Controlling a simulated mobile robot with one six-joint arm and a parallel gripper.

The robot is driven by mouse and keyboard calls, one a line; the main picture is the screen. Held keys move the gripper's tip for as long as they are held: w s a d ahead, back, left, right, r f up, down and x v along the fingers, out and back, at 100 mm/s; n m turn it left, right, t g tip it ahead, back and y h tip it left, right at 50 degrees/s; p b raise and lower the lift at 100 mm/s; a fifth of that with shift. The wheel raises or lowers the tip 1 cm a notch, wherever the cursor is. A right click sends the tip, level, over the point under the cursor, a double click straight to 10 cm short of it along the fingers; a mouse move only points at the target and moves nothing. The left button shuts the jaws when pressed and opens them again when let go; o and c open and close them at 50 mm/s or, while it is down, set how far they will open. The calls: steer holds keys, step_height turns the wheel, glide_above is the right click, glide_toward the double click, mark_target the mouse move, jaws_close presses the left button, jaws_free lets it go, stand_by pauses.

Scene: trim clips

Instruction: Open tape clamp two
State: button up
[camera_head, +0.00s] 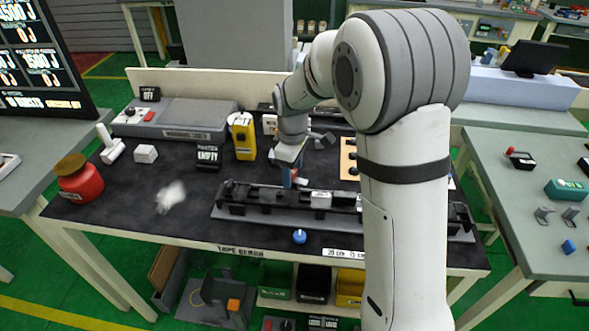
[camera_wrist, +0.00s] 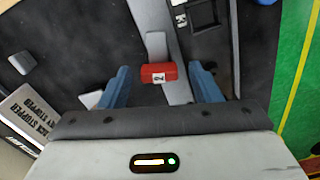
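The tape clamp's red handle (camera_wrist: 158,73) has a small white label that seems to read 2, seen sideways. It sits on a grey lever (camera_wrist: 156,44). My gripper (camera_wrist: 162,88) is open in the wrist view. Its blue fingers stand on either side of the red handle, with a visible gap on both sides. In the head view my gripper (camera_head: 287,172) is low over the black clamp rail (camera_head: 262,212) on the tape bench.
A yellow tester (camera_head: 242,136) and a black EMPTY sign (camera_head: 208,155) stand left of my gripper. A red jar (camera_head: 78,180) is at the bench's left. A blue knob (camera_head: 299,236) sits near the front edge.

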mark_target(293, 173)
step_height(293, 173, up, 8)
steer(key=shift+f, duration=0.25)
steer(key=shift+r, duration=0.15)
steer(key=shift+d, duration=0.1)
stand_by(0.5)
steer(key=s+d+m+t, duration=0.1)
steer(key=s+d+m, duration=0.4)
steer(key=s, duration=0.7)
steer(key=s+d+r+m+t, duration=0.1)
steer(key=s+d+m, duration=0.5)
steer(key=s, duration=0.5)
steer(key=shift+s+d+r+m+t, duration=0.15)
steer(key=shift+s+r+m+t, duration=0.2)
steer(key=shift+m, duration=0.65)
steer(key=shift+f, duration=0.1)
